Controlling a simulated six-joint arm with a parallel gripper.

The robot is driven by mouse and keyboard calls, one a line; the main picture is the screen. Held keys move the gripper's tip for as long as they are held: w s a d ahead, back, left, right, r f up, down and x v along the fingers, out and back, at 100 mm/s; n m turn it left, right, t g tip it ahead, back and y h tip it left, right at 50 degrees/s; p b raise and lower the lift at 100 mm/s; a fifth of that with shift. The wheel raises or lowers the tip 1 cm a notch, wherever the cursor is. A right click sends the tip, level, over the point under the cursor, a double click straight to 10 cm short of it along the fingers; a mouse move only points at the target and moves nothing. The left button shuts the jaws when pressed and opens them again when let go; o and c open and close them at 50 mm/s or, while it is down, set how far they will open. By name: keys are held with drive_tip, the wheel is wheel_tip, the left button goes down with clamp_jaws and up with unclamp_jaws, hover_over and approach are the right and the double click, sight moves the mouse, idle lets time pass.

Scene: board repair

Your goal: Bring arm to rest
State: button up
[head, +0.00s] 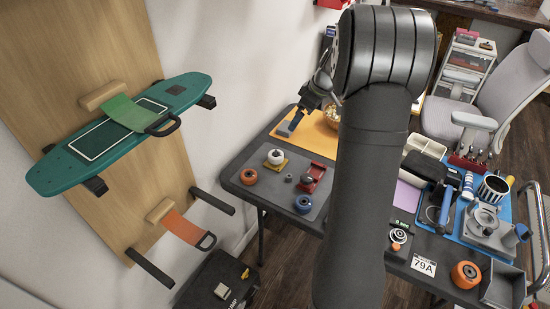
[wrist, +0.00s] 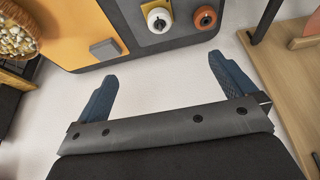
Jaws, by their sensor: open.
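My gripper (wrist: 162,68) is open, with its two blue fingers spread wide and nothing between them in the wrist view. In the head view my gripper (head: 292,122) shows only partly, above the orange mat (head: 316,131) on the workbench; my dark arm hides the rest of it. My arm rises through the middle of the head view and bends over at the top. A pale, bare surface shows between and below the fingertips in the wrist view.
A grey mat (head: 318,207) carries wheels and a red tool. A teal skateboard deck (head: 122,130) hangs on the wooden panel (head: 158,163) at left. A bowl (wrist: 16,38) of small parts stands near the gripper. Trays, tools and an orange wheel (head: 465,274) crowd the right.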

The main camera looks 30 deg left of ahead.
drive_tip(key=shift+x, duration=1.05)
drive_tip(key=v, duration=1)
